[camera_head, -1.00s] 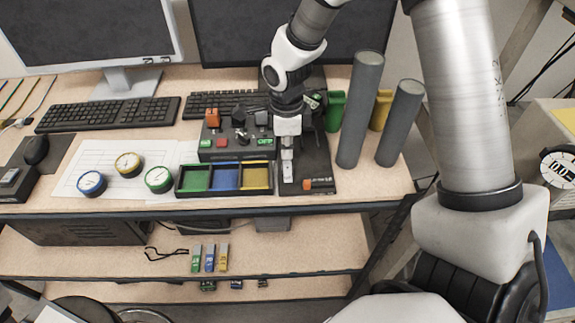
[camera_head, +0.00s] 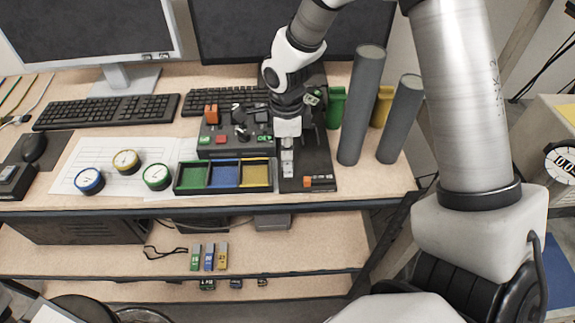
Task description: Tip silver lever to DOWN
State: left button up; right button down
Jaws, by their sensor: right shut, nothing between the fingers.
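My right gripper (camera_head: 288,140) is shut and empty, at the end of the arm that reaches down over the black board (camera_head: 322,155) right of the control box. A narrow silver-grey piece (camera_head: 287,163) shows just below it, over the board; I take it for the silver lever. Gripper and piece overlap in this view, so I cannot tell whether they touch. Much of the lever's mount is hidden behind my wrist. An orange-ended part (camera_head: 308,182) lies at the board's front edge. My left gripper is not in view.
Left of the board stand the control box (camera_head: 222,152) with its knobs and buttons, and a tray (camera_head: 225,191) with green, blue and yellow compartments. Two tall grey cylinders (camera_head: 361,105) (camera_head: 400,118) stand close on the right. Round gauges (camera_head: 89,180) lie at the left.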

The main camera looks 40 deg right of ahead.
notch_tip(320, 180, up, 7)
jog(key=p, duration=0.5)
jog(key=shift+p, duration=0.35)
dwell(0.3)
